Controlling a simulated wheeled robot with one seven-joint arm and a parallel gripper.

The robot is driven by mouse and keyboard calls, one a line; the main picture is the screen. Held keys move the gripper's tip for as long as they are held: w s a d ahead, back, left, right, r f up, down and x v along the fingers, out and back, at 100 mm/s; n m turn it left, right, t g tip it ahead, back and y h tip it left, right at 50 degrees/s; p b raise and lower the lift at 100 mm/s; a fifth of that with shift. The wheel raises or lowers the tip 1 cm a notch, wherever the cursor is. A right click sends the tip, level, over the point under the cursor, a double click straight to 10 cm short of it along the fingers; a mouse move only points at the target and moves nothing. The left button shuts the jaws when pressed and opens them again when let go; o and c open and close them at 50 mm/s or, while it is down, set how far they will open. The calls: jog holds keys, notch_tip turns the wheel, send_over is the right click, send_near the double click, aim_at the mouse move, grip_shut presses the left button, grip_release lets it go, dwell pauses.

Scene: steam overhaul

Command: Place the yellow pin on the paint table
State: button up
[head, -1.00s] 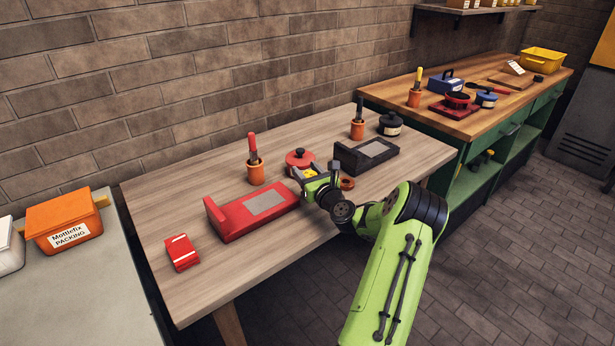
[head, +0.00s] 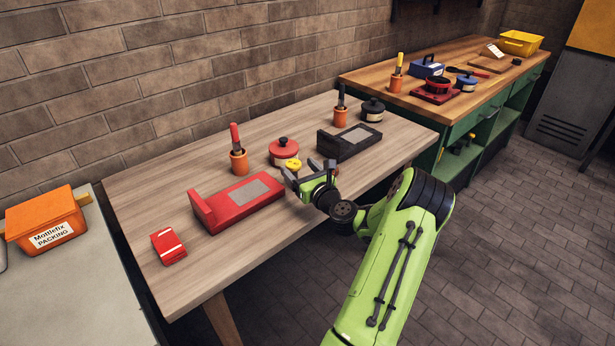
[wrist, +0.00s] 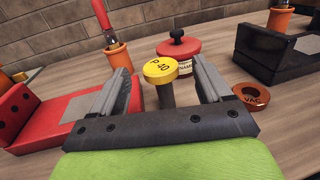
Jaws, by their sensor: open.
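The yellow pin (head: 293,163) has a round yellow cap marked "P 40" and a grey shaft, seen in the wrist view (wrist: 160,71). It appears upright at the pale wooden table (head: 165,207), which bears red and black pots; its foot is hidden behind my gripper's crossbar. My gripper (head: 308,172) is open, with one finger on each side of the pin in the wrist view (wrist: 164,84). Gaps show between the shaft and both fingers. I cannot tell which table is called the paint table.
A red pot (head: 284,150) stands just behind the pin. A red holder (head: 240,203) lies to the left and a black holder (head: 350,143) to the right. An orange ring (wrist: 252,96) lies right of my gripper. A brush cup (head: 239,162) stands behind the red holder.

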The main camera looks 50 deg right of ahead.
jog(key=v, duration=0.6)
jog(key=shift+s, duration=0.2)
jog(key=w+a+r+n+g+y, duration=0.1)
jog(key=w+a+n+g+y, duration=0.1)
jog(key=w+a+n+y, duration=0.55)
jog(key=w+a+r+n+g+y, duration=0.1)
jog(key=w+a+n+y, duration=0.15)
jog(key=a+n, duration=0.9)
jog(key=s+a+r+n+g, duration=0.1)
jog(key=s+a+n+g, duration=0.2)
jog(key=a+n+g, duration=0.7)
jog(key=s+a+r+n+h, duration=0.1)
jog(key=s+a+r+n, duration=0.1)
jog(key=s, duration=0.4)
jog(key=s+a+r+n+t, duration=0.1)
jog(key=s+a+r+n, duration=0.1)
jog(key=s+a+n, duration=0.3)
jog(key=s+a+r+n+t+h, duration=0.1)
jog(key=s+a+r+n, duration=0.1)
jog(key=s, duration=0.7)
jog(key=a+n, duration=0.1)
jog(key=n, duration=0.1)
jog(key=shift+s+a+n+h, duration=0.2)
jog(key=shift+a+n+h, duration=0.1)
jog(key=shift+n, duration=0.1)
jog(key=shift+r, duration=0.2)
